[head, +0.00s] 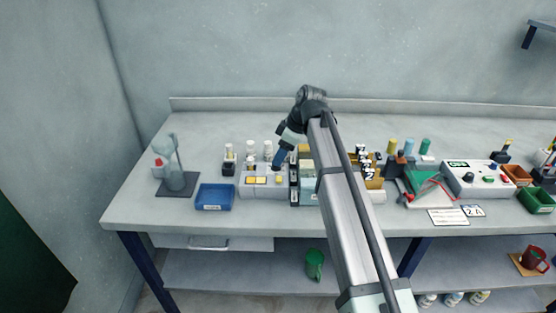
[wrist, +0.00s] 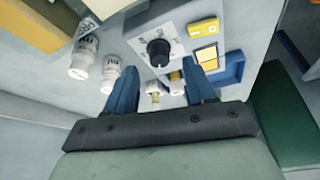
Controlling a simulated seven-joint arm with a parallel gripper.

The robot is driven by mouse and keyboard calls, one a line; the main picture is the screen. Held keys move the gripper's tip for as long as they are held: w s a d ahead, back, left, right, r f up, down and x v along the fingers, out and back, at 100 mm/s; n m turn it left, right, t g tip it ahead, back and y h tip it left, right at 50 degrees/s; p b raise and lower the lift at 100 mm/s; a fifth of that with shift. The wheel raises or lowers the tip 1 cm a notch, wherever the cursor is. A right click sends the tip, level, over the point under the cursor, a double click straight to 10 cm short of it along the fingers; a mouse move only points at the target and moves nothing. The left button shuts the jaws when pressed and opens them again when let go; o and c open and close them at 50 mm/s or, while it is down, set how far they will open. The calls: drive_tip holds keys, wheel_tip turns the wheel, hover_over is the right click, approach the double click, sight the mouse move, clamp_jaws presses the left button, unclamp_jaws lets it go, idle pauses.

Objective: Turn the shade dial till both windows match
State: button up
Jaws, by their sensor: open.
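The grey shade box (head: 247,192) stands near the table's front edge, with yellow patches on its face. In the wrist view its black dial (wrist: 158,52) sits on a pale plate with markings. Two adjoining windows (wrist: 207,58) show yellow beside it; one seems paler, but the view is too small to compare them surely.
Small white-capped bottles (head: 267,150) stand behind the box. Upright holders (head: 306,190) crowd its right. The table's back left is clear.

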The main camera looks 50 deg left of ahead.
drive_tip(key=shift+x, duration=1.65)
clamp_jaws()
